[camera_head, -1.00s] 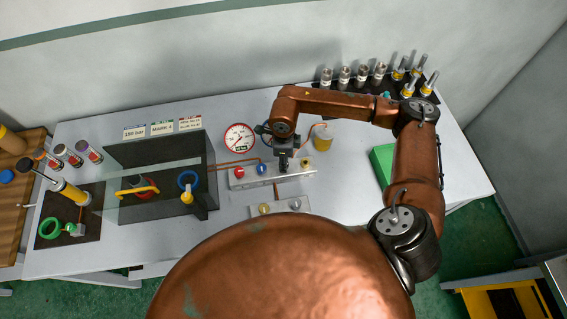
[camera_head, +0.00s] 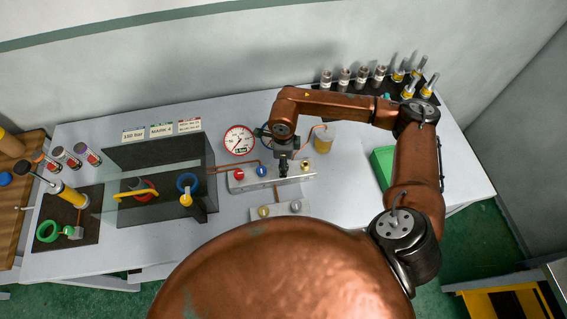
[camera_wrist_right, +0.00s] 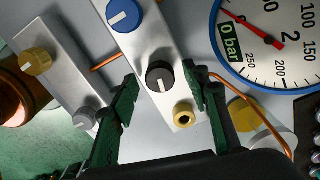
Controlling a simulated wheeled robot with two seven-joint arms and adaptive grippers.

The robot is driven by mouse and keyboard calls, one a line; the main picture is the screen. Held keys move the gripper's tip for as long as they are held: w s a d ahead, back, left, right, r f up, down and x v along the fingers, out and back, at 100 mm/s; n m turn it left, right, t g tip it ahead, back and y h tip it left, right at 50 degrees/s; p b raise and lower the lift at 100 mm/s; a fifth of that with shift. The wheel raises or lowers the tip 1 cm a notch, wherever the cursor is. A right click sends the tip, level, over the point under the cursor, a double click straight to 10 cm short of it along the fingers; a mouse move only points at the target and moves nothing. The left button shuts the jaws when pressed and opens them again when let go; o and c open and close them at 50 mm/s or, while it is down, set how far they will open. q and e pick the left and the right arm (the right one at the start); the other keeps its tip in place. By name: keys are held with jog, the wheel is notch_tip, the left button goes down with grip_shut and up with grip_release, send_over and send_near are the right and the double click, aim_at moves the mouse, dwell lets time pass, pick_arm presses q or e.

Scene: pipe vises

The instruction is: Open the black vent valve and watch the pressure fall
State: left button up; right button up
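The black vent valve knob (camera_wrist_right: 160,77) with a white pointer line sits on a silver valve block (camera_wrist_right: 150,40) in the right wrist view. My right gripper (camera_wrist_right: 162,76) has its green fingers apart, one on each side of the knob; small gaps seem to show. In the head view my right gripper (camera_head: 283,170) is over the block, hiding much of the knob. The round pressure gauge (camera_head: 239,140) is behind the block. In the wrist view its green display reads 0 bar on the gauge (camera_wrist_right: 268,50), with a red needle. My left gripper is not in view.
The block also carries a red knob (camera_head: 239,174), a blue knob (camera_head: 261,171) and a brass fitting (camera_head: 305,165). A smaller block (camera_head: 280,209) lies in front. A dark clear-fronted box (camera_head: 160,190) is left.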

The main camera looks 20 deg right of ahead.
jog(key=shift+r, duration=0.2)
notch_tip(320, 180, up, 12)
jog(key=shift+f, duration=0.15)
dwell(0.7)
